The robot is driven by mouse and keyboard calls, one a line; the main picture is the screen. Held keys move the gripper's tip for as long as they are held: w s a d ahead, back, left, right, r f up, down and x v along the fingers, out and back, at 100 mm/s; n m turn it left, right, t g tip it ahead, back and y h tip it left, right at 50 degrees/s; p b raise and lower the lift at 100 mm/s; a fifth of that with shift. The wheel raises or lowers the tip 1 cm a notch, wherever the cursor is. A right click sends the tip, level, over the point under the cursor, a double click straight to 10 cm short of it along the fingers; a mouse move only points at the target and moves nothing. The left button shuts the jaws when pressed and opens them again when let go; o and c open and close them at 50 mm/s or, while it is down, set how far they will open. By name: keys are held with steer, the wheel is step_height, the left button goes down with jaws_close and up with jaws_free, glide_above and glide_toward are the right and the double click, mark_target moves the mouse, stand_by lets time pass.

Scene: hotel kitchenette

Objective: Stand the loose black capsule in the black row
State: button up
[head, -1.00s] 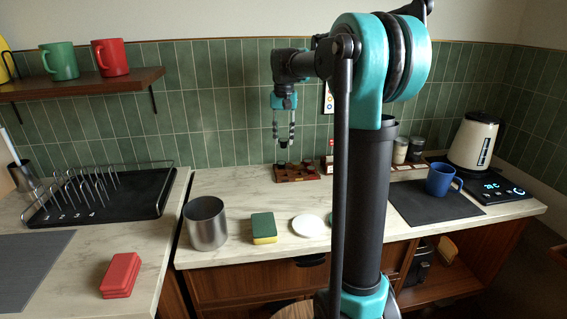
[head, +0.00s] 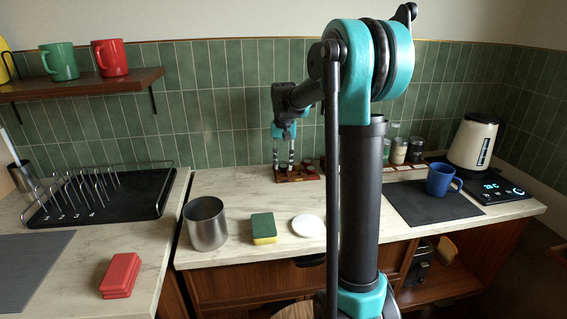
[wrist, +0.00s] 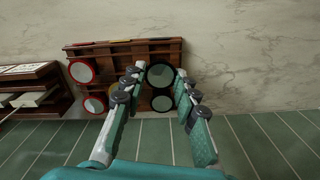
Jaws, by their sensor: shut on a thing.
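The dark wooden capsule rack (head: 311,178) stands on the counter by the tiled wall; it also shows in the wrist view (wrist: 105,52). My gripper (head: 284,167) points down over its left part. In the wrist view my gripper (wrist: 159,73) is shut on a round black-rimmed capsule (wrist: 160,75), a finger on each side. Another black-rimmed capsule (wrist: 162,103) sits just beside it, in line with it. Red-rimmed capsules (wrist: 82,71) stand in the rack to the left. Whether the held capsule's base touches the rack is hidden.
A wooden box with white packets (wrist: 35,97) stands left of the rack in the wrist view. A steel cup (head: 207,224), a sponge (head: 263,228) and a white disc (head: 308,225) lie nearer the counter's front. Jars (head: 399,150) and a kettle (head: 473,141) stand right.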

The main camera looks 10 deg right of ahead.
mark_target(284, 165)
steer(key=shift+f, duration=0.6)
steer(key=o, duration=0.7)
step_height(284, 165, up, 13)
steer(key=shift+r, duration=0.1)
